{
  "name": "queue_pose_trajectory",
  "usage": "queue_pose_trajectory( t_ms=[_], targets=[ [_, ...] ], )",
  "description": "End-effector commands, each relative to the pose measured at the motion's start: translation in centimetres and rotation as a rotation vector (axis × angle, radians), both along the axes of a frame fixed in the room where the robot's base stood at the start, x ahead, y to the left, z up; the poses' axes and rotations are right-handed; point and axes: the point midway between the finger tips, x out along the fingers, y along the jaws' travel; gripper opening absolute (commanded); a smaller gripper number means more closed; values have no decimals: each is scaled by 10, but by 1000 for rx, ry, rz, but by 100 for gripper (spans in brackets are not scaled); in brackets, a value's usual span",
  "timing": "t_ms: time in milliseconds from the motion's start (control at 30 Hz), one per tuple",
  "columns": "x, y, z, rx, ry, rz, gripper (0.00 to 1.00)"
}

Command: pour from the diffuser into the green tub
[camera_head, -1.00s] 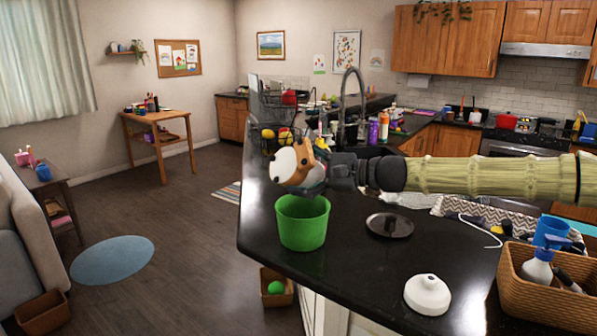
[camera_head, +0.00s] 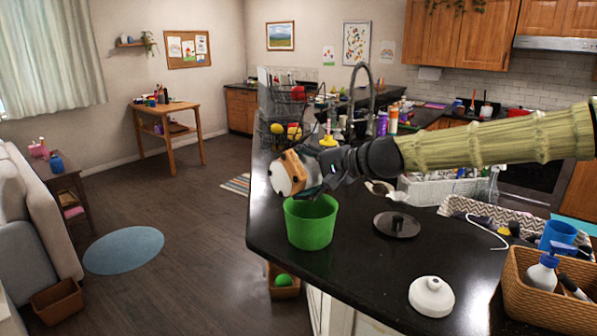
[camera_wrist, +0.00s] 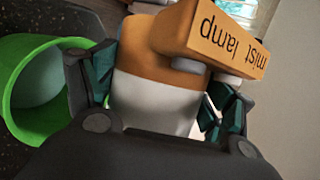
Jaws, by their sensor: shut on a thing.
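The diffuser (camera_head: 286,176) is an orange and white body with "mist lamp" lettering, which shows upside down in the wrist view (camera_wrist: 158,98). My gripper (camera_head: 318,178) is shut on it, with a finger on each side of the body in the wrist view (camera_wrist: 162,92). The diffuser is tilted, its white end facing lower left, above the rim of the green tub (camera_head: 310,232). The tub stands upright on the black counter near its left edge. In the wrist view the tub (camera_wrist: 22,125) is at the left.
A dark round lid (camera_head: 397,225) lies right of the tub. A white domed piece (camera_head: 431,297) sits on the front counter. A wicker basket (camera_head: 535,305) with bottles is at the right. A faucet (camera_head: 362,85) and wire rack stand behind. Bare counter lies between tub and domed piece.

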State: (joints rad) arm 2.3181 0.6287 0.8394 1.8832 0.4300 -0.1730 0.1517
Motion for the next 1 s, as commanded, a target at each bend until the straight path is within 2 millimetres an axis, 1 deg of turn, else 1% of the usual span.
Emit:
queue_pose_trajectory(
  t_ms=[33,133,300,467,700,867,1000],
  targets=[
    [-1,1,11,-34,-31,1,44],
    [-1,1,17,-100,-87,1,44],
    [-1,1,20,-184,-160,2,44],
    [0,0,23,-216,-187,0,44],
    [-1,1,39,-359,-312,2,44],
    [-1,1,47,-456,-396,2,44],
    [0,0,49,-510,-443,1,44]
  ],
)
